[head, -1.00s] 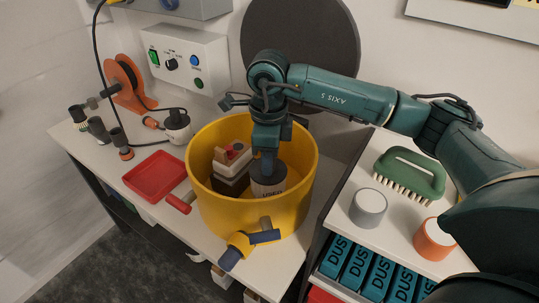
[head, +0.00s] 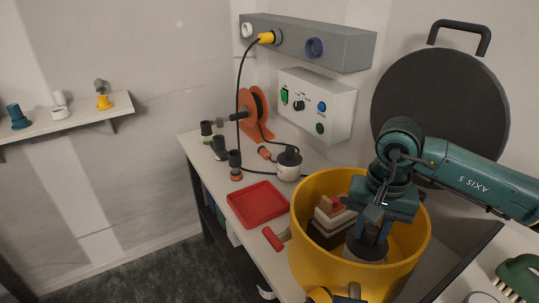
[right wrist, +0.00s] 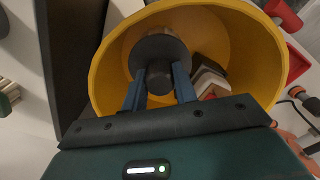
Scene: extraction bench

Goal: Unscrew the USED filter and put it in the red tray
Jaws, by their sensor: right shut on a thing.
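The used filter (head: 365,250) stands inside the yellow tub (head: 306,245), largely hidden by my right gripper and the tub wall. My right gripper (head: 372,228) points down into the tub and is shut on the filter's dark top. In the right wrist view, the blue fingers sit on either side of the dark knob (right wrist: 160,79) above the filter's round grey top (right wrist: 160,46). Whether the filter is loose or fixed cannot be told. The red tray (head: 258,204) lies flat and empty on the bench left of the tub.
A block with a red top (head: 330,215) lies in the tub beside the filter. A red handle (head: 276,238) sticks out between tray and tub. A white pot (head: 288,165), cable reel (head: 253,115) and several dark fittings (head: 235,162) stand behind the tray.

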